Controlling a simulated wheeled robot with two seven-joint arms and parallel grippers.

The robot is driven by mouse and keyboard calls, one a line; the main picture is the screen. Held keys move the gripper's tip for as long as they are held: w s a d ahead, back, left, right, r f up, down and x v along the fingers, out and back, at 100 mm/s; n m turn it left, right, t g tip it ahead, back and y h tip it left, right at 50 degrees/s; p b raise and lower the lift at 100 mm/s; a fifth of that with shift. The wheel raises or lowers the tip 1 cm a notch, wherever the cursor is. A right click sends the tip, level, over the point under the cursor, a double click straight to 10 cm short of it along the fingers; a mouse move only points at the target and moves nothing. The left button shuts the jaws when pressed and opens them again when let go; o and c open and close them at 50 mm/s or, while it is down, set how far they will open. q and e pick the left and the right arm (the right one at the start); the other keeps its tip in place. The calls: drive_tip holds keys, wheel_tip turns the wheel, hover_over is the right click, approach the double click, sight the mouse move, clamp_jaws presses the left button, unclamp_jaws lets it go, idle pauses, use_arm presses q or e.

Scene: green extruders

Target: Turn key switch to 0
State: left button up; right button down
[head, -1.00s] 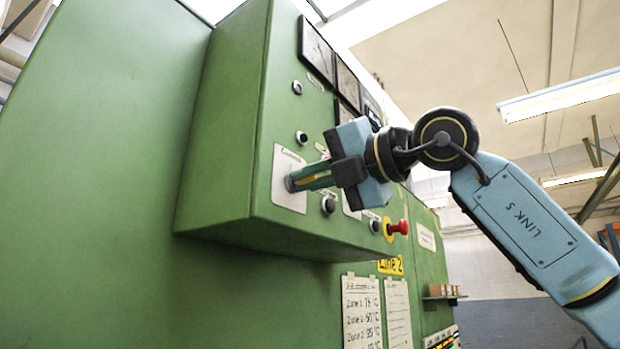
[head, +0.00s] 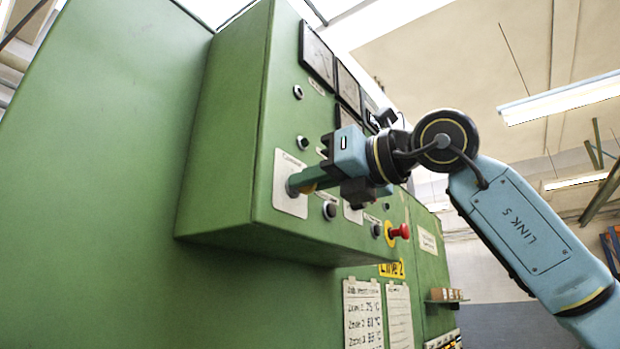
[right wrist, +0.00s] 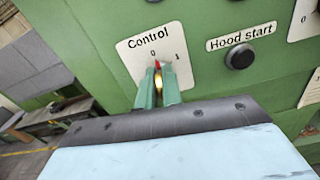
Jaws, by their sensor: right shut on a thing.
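The key switch (right wrist: 157,66) sits on the white plate marked Control (right wrist: 131,50) on the green cabinet. Its red mark points up at the 0, with the 1 to the right. My right gripper (right wrist: 158,88) is shut on the key, whose yellow part shows between the two green fingers. In the head view my right gripper (head: 299,186) reaches in from the right to the Control plate (head: 288,208), and the fingers largely hide the switch. My left gripper is not in view.
The Hood start button (right wrist: 240,56) is just right of the plate. In the head view a red emergency button (head: 400,231) on a yellow base and black push buttons (head: 329,210) are close to my right arm. Paper sheets (head: 363,315) hang below the box.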

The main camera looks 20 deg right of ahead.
drive_tip(key=shift+n, duration=0.5)
drive_tip(key=c, duration=1.6)
unclamp_jaws()
drive_tip(key=shift+o, duration=0.2)
drive_tip(key=b+v, duration=0.3)
drive_tip(key=v, duration=1)
drive_tip(key=shift+s, duration=0.2)
drive_tip(key=shift+w+d, duration=0.1)
